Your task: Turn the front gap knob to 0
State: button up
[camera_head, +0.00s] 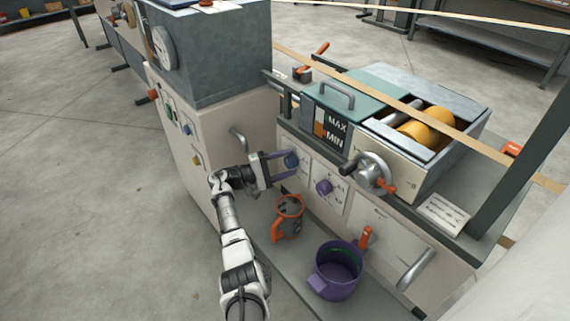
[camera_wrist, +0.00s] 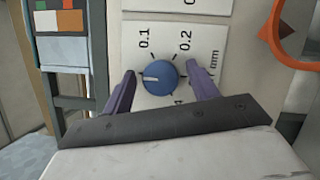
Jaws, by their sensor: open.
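A round blue knob (camera_wrist: 160,77) sits on a white dial plate (camera_wrist: 213,42) marked 0.1, 0.2 and mm in the wrist view. Its short white mark points left in that view. A lower number is partly hidden and no 0 mark is readable. My gripper (camera_wrist: 161,70) is open, with one purple finger on each side of the knob; I cannot tell whether they touch it. In the head view my gripper (camera_head: 283,163) is at the blue knob (camera_head: 291,159) on the machine's front panel. A purple knob (camera_head: 324,187) is on the plate to its right.
A hand crank (camera_head: 372,171) and a MAX/MIN gauge (camera_head: 333,131) are above and right of the knobs.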

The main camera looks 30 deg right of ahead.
jog(key=b+v, duration=0.2)
jog(key=v, duration=1.1)
jog(key=shift+a, duration=0.4)
